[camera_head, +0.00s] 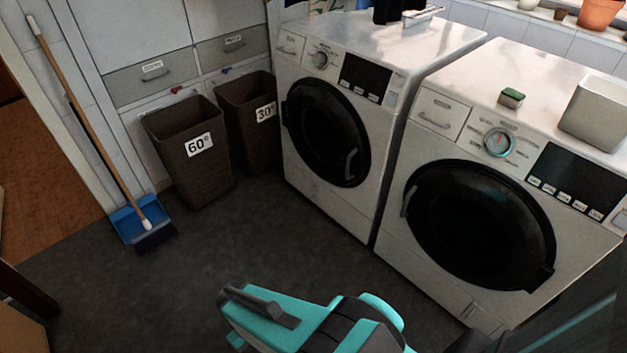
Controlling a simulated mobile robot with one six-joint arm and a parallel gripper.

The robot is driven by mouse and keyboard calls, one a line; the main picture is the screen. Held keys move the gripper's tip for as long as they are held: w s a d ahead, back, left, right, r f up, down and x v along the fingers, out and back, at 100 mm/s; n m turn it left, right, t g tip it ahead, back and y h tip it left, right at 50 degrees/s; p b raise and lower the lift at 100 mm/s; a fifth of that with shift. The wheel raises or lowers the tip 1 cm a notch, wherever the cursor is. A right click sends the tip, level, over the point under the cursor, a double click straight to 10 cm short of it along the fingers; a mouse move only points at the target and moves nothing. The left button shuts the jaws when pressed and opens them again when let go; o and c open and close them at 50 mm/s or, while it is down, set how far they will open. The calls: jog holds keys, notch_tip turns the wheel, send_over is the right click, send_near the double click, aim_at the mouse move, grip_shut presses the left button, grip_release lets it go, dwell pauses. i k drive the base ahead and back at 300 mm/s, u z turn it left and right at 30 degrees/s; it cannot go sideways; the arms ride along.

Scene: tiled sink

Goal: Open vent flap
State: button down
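I cannot make out with certainty which thing is the vent flap. A small square panel (483,316) sits low on the front of the right-hand white machine (440,245) and looks closed. My teal and dark grey arm reaches in from the bottom edge, in front of the machines. Its end, which seems to be my gripper (238,307), points left above the dark floor. It is apart from the panel and appears to touch nothing. The view does not show whether its fingers are open or shut.
Another white machine (345,200) stands left of the first; both round doors are shut. Two brown baskets (190,165) stand by the cabinets. A broom (85,120) leans over a blue dustpan (127,222). The dark floor (240,250) in the middle is clear.

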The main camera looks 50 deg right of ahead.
aim_at(311, 186)
jog(key=z, duration=4.5)
jog(key=i, duration=0.1)
jog(key=u, duration=3.05)
jog(key=k, duration=0.9)
jog(key=u, duration=0.15)
jog(key=i, duration=0.85)
